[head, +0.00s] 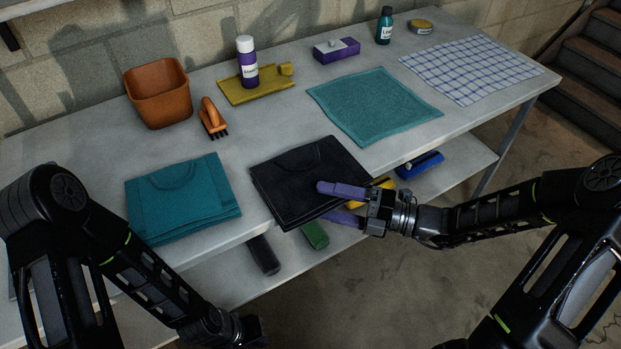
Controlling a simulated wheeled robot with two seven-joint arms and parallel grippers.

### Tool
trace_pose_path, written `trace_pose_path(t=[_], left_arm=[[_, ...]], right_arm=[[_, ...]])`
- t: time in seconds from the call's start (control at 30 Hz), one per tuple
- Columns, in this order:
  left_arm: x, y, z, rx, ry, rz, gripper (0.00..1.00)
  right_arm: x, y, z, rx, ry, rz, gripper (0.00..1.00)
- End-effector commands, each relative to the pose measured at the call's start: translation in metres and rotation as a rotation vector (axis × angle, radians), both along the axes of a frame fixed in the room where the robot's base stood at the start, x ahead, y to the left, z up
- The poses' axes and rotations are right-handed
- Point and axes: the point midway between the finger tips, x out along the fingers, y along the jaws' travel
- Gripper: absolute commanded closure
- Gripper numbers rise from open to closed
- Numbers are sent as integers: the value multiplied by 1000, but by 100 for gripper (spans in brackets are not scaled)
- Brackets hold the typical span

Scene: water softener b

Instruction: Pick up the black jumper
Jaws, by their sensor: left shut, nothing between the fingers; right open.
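The black jumper (290,178) lies folded flat near the front edge of the white table, in the middle of the head view. My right gripper (325,202) is open at its front right corner. One purple finger lies over the jumper and the other is lower, by its front edge. I cannot tell whether either finger touches the cloth. My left gripper (258,334) is at the bottom edge of the view, shut and empty, well below the jumper; its fingers are mostly cut off.
A folded teal jumper (182,198) lies left of the black one. A teal cloth (373,105) lies behind right, and a brush (212,118) and orange basket (158,93) behind left. A lower shelf (225,278) holds several items. The table's front edge is close.

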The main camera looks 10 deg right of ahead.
Motion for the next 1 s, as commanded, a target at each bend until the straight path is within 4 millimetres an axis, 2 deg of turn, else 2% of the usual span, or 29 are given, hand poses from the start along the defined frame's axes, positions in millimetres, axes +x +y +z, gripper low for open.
trace_pose_path(t=[0.4,1.0], left_arm=[[0,0,0,0,0,0,100],[0,0,0,0,0,0,100]], right_arm=[[0,0,0,0,0,0,31],[0,0,0,-1,0,0,80]])
